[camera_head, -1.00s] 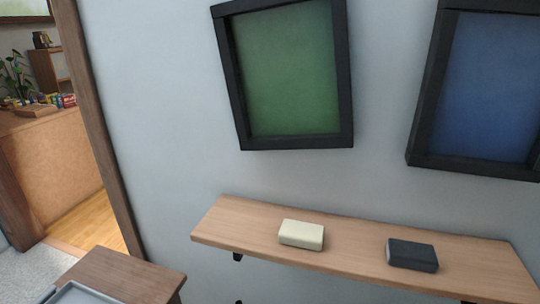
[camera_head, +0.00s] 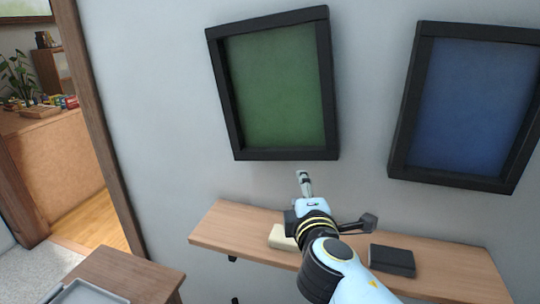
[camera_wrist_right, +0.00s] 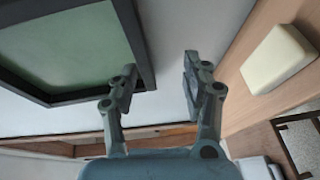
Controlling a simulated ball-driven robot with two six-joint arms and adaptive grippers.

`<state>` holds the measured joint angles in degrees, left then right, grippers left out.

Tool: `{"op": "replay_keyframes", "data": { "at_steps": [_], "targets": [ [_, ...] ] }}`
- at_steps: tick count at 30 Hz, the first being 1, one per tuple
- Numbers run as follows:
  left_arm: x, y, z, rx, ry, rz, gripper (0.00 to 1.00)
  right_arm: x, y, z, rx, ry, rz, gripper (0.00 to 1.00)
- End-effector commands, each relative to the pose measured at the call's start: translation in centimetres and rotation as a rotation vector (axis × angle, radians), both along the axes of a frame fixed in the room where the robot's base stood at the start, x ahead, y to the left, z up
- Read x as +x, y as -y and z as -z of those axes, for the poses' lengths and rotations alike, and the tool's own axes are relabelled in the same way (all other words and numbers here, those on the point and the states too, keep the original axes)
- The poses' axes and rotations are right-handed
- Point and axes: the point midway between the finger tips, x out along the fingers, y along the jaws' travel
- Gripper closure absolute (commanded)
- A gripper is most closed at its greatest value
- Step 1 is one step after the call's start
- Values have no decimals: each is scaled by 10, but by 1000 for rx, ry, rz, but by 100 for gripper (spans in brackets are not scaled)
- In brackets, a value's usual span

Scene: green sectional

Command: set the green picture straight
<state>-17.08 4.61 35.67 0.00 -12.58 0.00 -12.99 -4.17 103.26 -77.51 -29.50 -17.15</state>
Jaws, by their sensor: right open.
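The green picture (camera_head: 278,92) hangs on the grey wall in a black frame. It looks tilted, its left side low compared with the shelf line. Its lower right corner also shows in the right wrist view (camera_wrist_right: 75,40). My right gripper (camera_head: 335,202) is open and empty, below the picture's lower right corner and over the shelf. In the wrist view its two fingers (camera_wrist_right: 158,78) are apart, the left one close to the frame's corner in the picture; I cannot tell if it touches. My left gripper is not in view.
A blue picture (camera_head: 468,105) hangs to the right. A wooden shelf (camera_head: 225,228) below carries a cream block (camera_head: 279,238), partly hidden by my arm, and a dark block (camera_head: 392,260). The cream block also shows in the wrist view (camera_wrist_right: 278,60). A doorway post (camera_head: 95,130) stands left.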

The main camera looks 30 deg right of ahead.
Motion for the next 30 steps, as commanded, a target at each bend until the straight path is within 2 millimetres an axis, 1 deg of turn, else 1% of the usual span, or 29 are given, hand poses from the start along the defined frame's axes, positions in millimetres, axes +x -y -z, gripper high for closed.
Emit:
{"op": "replay_keyframes", "data": {
  "at_steps": [1, 3, 6, 8, 11, 15, 21, 25, 30],
  "targets": [
    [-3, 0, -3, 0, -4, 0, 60, 6, -5, -12, -51, 10, -19, 52],
    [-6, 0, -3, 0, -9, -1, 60, 12, -9, -22, -106, 15, -39, 52],
    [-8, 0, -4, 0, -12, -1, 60, 19, -9, -26, -136, 18, -51, 52],
    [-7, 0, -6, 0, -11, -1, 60, 26, -6, -26, -138, 18, -52, 52],
    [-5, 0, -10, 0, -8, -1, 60, 41, 3, -26, -138, 18, -50, 52],
    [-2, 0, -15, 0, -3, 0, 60, 67, 17, -24, -136, 19, -49, 52],
    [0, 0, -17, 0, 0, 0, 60, 97, 32, -20, -134, 18, -48, 52],
    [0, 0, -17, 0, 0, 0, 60, 106, 37, -19, -133, 17, -48, 52],
    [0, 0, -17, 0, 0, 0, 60, 109, 39, -18, -132, 17, -48, 52]
  ]
}}
